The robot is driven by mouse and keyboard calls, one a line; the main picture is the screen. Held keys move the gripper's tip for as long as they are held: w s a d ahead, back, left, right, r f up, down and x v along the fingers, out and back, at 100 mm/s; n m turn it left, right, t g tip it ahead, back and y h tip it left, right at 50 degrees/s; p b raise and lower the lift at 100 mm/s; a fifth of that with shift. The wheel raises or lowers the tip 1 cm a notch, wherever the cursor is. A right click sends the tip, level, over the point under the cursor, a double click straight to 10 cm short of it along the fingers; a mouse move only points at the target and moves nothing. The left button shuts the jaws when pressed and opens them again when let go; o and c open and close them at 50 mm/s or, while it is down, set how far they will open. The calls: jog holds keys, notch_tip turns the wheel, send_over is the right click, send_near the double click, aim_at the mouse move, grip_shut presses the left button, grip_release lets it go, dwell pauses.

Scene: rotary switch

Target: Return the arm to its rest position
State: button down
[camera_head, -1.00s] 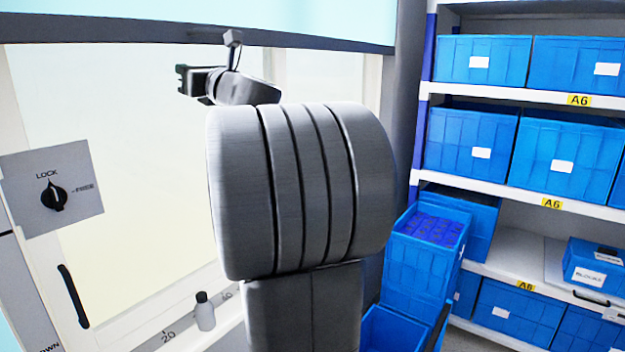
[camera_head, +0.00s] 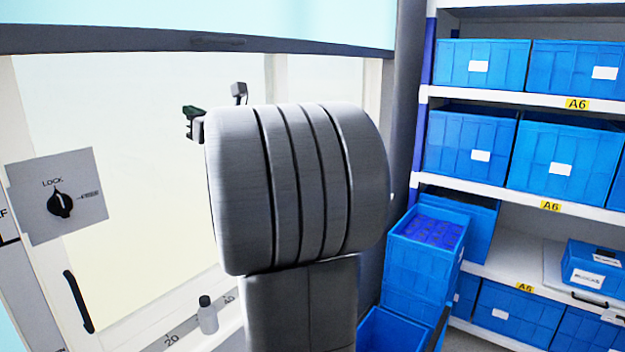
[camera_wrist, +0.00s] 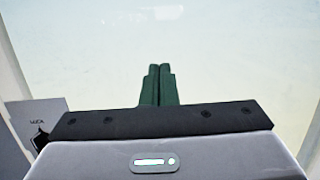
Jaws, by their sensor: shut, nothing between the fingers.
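My gripper (camera_head: 190,122) shows in the head view at the left of my large grey arm link, which hides most of the arm behind it. In the wrist view my gripper's two dark green fingers (camera_wrist: 158,84) are together with nothing between them, in front of a pale pane. The rotary switch (camera_head: 61,204) is a black knob on a grey plate marked LOCK, at the left of the head view. The gripper is up and to the right of it, apart from it. Part of the plate (camera_wrist: 38,118) shows at the left of the wrist view.
A pale window (camera_head: 130,130) with a black handle (camera_head: 78,301) fills the left. A small grey bottle (camera_head: 207,315) stands on the ledge below. Shelves with several blue bins (camera_head: 484,66) stand at the right. Stacked blue crates (camera_head: 420,275) stand right of my arm.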

jog(key=s+d+f+b, duration=0.2)
jog(key=d+f+b, duration=0.1)
jog(key=f, duration=0.6)
jog(key=shift+s+d+f+b, duration=0.2)
jog(key=shift+s+d+b, duration=0.15)
jog(key=shift+b, duration=0.3)
jog(key=shift+d, duration=0.1)
